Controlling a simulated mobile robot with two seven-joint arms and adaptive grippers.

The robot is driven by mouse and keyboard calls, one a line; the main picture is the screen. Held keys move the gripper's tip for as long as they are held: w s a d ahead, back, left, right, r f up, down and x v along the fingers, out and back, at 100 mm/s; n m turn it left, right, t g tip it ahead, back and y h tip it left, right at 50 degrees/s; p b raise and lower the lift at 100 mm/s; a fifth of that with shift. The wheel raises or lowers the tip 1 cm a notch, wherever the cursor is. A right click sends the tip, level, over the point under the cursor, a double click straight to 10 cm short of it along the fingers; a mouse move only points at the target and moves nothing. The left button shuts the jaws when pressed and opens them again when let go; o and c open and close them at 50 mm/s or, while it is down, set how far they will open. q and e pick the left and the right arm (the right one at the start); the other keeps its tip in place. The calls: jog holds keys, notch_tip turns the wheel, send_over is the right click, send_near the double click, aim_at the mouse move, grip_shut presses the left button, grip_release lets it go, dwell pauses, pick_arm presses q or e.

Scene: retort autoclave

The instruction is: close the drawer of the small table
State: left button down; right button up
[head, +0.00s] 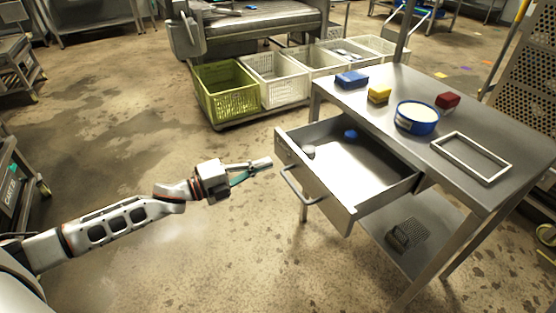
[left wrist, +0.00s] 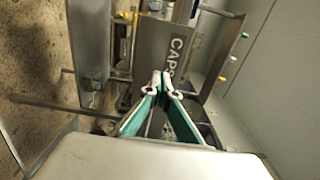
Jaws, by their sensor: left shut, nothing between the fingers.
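The small metal table (head: 480,190) stands at the right in the head view. Its drawer (head: 318,182) is pulled well out toward the left front, with a bar handle (head: 299,187) on its front panel. A blue item (head: 351,134) and a pale round item (head: 308,152) lie inside the drawer. My left gripper (head: 268,162) is shut and empty, just left of the drawer front, near its far corner. I cannot tell whether it touches the panel. The left wrist view shows the closed fingertips (left wrist: 161,78). My right gripper is out of view.
On the tabletop are a blue block (head: 352,79), a yellow block (head: 379,94), a red block (head: 447,100), a blue-rimmed round container (head: 416,118) and a rectangular frame (head: 471,158). A green crate (head: 225,90) and pale crates stand behind. The floor left of the drawer is clear.

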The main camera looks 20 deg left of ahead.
aim_at(287, 156)
pick_arm(q)
jog(key=x, duration=0.3)
jog(key=shift+w+d, duration=0.3)
jog(key=shift+w, duration=0.05)
jog(key=shift+w+d+b, duration=0.2)
jog(key=shift+w+b, duration=0.05)
jog(key=shift+b, duration=0.05)
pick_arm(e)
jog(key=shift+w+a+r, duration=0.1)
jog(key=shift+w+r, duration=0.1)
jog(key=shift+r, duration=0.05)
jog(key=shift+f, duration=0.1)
